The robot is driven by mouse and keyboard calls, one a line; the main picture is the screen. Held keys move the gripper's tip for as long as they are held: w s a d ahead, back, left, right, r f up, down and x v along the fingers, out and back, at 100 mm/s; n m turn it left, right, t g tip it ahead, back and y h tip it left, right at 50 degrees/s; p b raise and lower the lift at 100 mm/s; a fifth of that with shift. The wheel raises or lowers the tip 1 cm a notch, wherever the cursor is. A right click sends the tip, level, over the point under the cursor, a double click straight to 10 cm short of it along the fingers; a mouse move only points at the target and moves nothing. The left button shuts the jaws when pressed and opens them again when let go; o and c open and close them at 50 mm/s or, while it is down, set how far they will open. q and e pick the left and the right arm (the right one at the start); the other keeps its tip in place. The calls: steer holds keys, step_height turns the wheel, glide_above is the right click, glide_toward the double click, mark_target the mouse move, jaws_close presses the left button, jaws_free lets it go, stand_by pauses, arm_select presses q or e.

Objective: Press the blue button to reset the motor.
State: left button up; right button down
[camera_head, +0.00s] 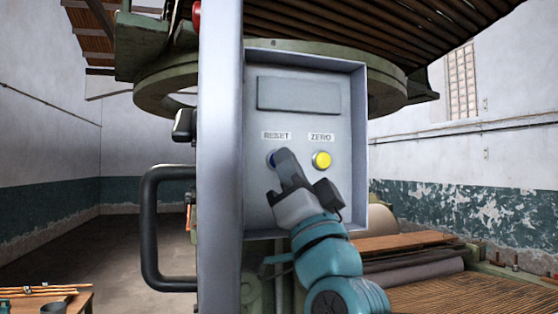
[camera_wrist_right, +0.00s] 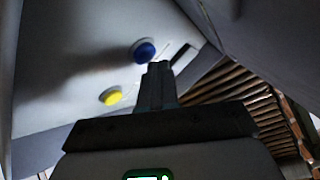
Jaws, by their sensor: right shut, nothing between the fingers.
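The blue button (camera_head: 271,159) sits under the RESET label (camera_head: 277,135) on a grey control panel (camera_head: 352,110). My right gripper (camera_head: 284,155) is shut and empty, and its fingertips cover part of the blue button in the head view. In the right wrist view the blue button (camera_wrist_right: 145,51) shows whole, just beyond and left of the shut fingertips (camera_wrist_right: 158,66). A small gap seems to lie between them; I cannot tell whether they touch. My left gripper is not in view.
A yellow button (camera_head: 321,160) under the ZERO label is right of the blue one; it also shows in the right wrist view (camera_wrist_right: 110,97). A grey post (camera_head: 219,120) and black handle (camera_head: 150,230) stand left of the panel. A machine with rollers (camera_head: 415,275) is at right.

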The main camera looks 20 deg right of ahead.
steer(key=shift+w, duration=0.5)
stand_by(0.3)
stand_by(0.4)
steer(key=shift+s+b, duration=0.6)
steer(key=shift+s, duration=0.3)
steer(key=shift+s+b, duration=1.15)
steer(key=shift+s, duration=1.35)
